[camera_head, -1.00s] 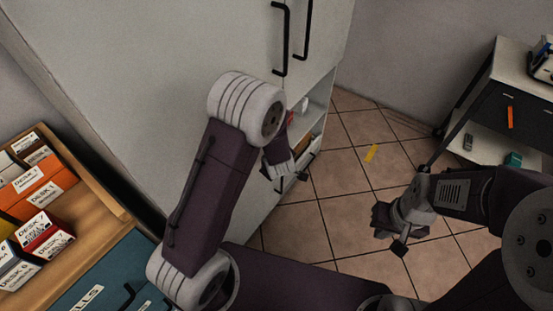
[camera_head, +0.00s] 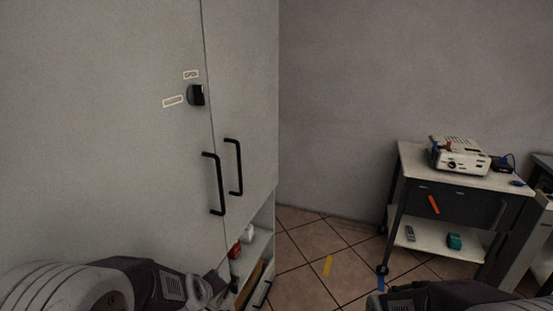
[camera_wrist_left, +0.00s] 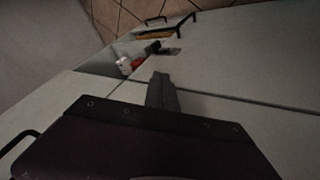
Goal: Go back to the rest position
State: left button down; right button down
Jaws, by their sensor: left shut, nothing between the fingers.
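My left arm comes in at the lower left of the head view, and its gripper (camera_head: 226,284) is in front of the grey cabinet (camera_head: 120,130), by the lower open shelf. In the left wrist view the left gripper's fingers (camera_wrist_left: 162,92) are together with nothing between them. My right gripper (camera_head: 374,302) is only partly in view at the bottom edge of the head view. Its fingers are cut off or too dark to read.
The cabinet has two black handles (camera_head: 214,184) and an open shelf with a red item (camera_head: 235,251). A cart (camera_head: 412,160) with a white device (camera_head: 460,156) stands at the right.

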pick_arm(q)
jog(key=s+f+m+g+p, duration=0.2)
jog(key=s+m+g, duration=0.55)
jog(key=s, duration=0.85)
notch_tip(320, 180, up, 18)
jog(key=m+t+p, duration=0.1)
jog(key=p, duration=1.6)
jog(key=shift+p, duration=0.35)
jog(key=shift+w+a+f, duration=0.1)
